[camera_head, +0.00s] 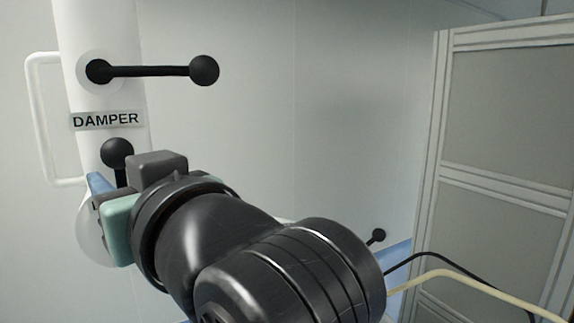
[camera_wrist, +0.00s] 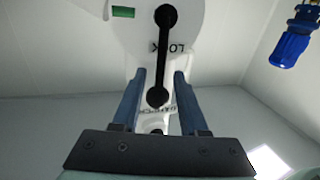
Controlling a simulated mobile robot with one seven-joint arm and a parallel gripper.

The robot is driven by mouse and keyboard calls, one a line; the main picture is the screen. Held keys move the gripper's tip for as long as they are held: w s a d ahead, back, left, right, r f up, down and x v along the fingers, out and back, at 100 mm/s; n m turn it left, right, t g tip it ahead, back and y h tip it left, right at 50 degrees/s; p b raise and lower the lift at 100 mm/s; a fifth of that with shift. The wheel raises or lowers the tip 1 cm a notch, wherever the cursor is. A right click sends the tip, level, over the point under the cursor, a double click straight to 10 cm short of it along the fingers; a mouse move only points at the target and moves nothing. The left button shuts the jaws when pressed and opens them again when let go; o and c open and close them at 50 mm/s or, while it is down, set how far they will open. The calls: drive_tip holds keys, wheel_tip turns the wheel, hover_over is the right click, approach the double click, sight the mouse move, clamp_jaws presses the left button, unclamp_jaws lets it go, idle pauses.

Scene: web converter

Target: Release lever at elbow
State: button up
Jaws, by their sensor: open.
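A black lever with a ball knob (camera_head: 117,153) stands upright low on the white pipe in the head view; its hub is hidden behind my gripper. In the wrist view this lever (camera_wrist: 162,55) runs from a hub on a white disc, beside the word LOCK, to its ball. My gripper (camera_wrist: 160,73) is open, its two blue fingers on either side of the lever near the ball, with gaps visible on both sides. Depth and contact are unclear. In the head view my gripper (camera_head: 98,185) is at the disc, largely hidden by its own wrist.
Above, a second black lever (camera_head: 150,71) points right over the DAMPER label (camera_head: 105,120). A white handle (camera_head: 37,120) is at left. A small black knob (camera_head: 377,236) shows behind my arm. A grey framed panel (camera_head: 500,150) and cables stand right. A blue fitting (camera_wrist: 290,45) shows in the wrist view.

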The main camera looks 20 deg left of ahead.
clamp_jaws()
idle(1.3)
